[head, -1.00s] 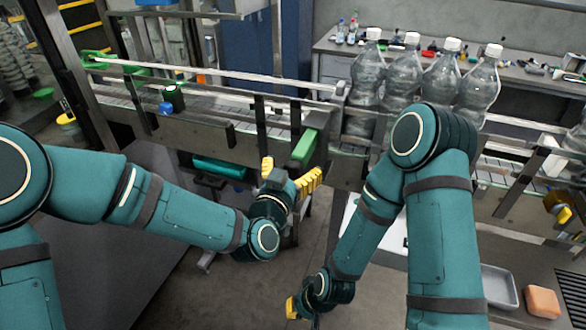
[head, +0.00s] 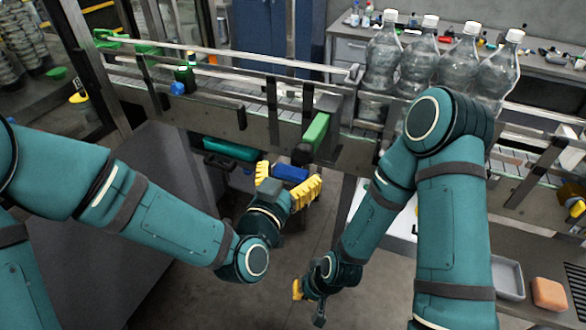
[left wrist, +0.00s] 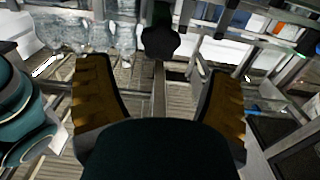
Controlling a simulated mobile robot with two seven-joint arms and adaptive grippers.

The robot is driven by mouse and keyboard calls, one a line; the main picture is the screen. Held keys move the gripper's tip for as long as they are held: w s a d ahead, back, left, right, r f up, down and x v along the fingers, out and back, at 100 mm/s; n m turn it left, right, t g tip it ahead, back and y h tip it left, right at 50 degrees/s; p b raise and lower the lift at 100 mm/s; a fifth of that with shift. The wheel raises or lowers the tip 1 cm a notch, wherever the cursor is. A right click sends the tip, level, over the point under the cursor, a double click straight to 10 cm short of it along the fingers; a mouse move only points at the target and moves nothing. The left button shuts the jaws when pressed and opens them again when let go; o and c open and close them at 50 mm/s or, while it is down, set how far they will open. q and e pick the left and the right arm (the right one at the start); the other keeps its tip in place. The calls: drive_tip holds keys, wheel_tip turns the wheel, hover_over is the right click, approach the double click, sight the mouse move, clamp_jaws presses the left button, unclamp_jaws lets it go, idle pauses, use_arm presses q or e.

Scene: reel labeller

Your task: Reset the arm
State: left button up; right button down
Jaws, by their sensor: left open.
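My left gripper (head: 288,186) has yellow fingers spread apart, and nothing shows held between them. It is in front of the conveyor's near side, below the green block (head: 316,130). In the left wrist view the two fingers of my left gripper (left wrist: 158,108) are wide apart, with a dark knob (left wrist: 160,42) beyond them. My right gripper (head: 308,296) hangs low at the bottom centre of the head view, pointing down-left. Only a small part of its yellow fingers shows, so its opening cannot be made out.
Several clear bottles with white caps (head: 440,60) stand on the conveyor (head: 225,105) behind my right arm. A blue object (head: 290,173) shows behind the left gripper. A grey tray (head: 507,278) and an orange block (head: 549,293) lie at lower right. Floor is clear between the arms.

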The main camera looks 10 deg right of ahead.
idle(0.3)
use_arm(q)
drive_tip(key=s+a+f+n+g+y+b, duration=0.15)
drive_tip(key=a+f+g, duration=0.3)
drive_tip(key=f, duration=0.75)
drive_tip(key=a+f+n+g+y+b, duration=0.1)
drive_tip(key=a+f+n+g+y, duration=0.35)
drive_tip(key=f, duration=0.75)
drive_tip(key=s+a+f+n+g+b, duration=0.1)
drive_tip(key=s+a+f+g, duration=0.3)
drive_tip(key=s+a+f, duration=0.5)
wheel_tip(320, 180, down, 4)
drive_tip(key=shift+s+a+n+b, duration=0.35)
drive_tip(key=shift+a+n, duration=0.25)
drive_tip(key=shift+n, duration=0.3)
